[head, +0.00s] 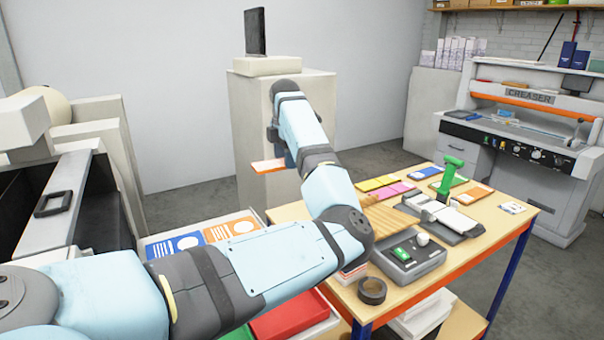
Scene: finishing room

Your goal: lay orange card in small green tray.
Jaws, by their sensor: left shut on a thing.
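My left gripper (283,157) is at the far end of my left arm, in front of the pale plinth. It is shut on an orange card (267,166), held flat in the air to the left of the table and apart from any surface. The fingertips are mostly hidden by my wrist. A small part of a green tray (240,332) shows at the bottom edge, beside a red tray (288,317). My forearm hides most of the green tray. My right gripper is not in view.
The wooden table (500,228) holds a grey trimmer (455,222) with a green handle, stacks of coloured cards (378,183), a grey box (408,262) and a black tape roll (372,290). A creaser (530,130) stands behind. Printed sheets (175,246) lie left of my forearm.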

